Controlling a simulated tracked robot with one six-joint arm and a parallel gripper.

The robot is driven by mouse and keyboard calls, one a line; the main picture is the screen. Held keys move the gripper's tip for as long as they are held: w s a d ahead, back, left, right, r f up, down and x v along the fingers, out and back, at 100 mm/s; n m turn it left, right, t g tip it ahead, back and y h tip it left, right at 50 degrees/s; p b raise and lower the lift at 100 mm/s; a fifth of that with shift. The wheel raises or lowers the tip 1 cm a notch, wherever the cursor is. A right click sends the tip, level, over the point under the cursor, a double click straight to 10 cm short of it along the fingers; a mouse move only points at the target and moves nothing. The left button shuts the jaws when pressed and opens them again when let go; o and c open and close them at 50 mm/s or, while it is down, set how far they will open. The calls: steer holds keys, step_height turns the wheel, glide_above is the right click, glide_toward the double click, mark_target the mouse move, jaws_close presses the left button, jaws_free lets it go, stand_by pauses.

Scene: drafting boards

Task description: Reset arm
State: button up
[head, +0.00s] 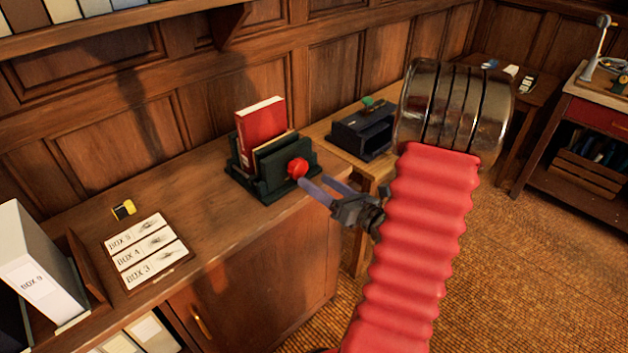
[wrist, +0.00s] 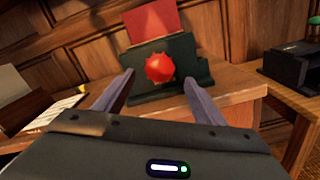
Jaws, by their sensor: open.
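My gripper (head: 322,188) is at the end of my red-sleeved arm, over the right end of the wooden cabinet top. Its two fingers are apart. A red knob-like ball (head: 298,169) shows by the fingertips, in front of the dark green book holder (head: 268,183). In the wrist view the red ball (wrist: 160,68) appears between the two fingers (wrist: 158,92), ahead of them, with a spiky outline. I cannot tell whether the fingers touch it. A red book (head: 262,130) stands in the holder.
Labelled box cards (head: 147,250) and a yellow-black item (head: 123,210) lie at the left. A white box file (head: 40,275) stands farther left. A black device (head: 362,132) sits on a table at the right. The cabinet top between cards and holder is clear.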

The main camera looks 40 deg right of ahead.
steer(key=shift+s, duration=0.65)
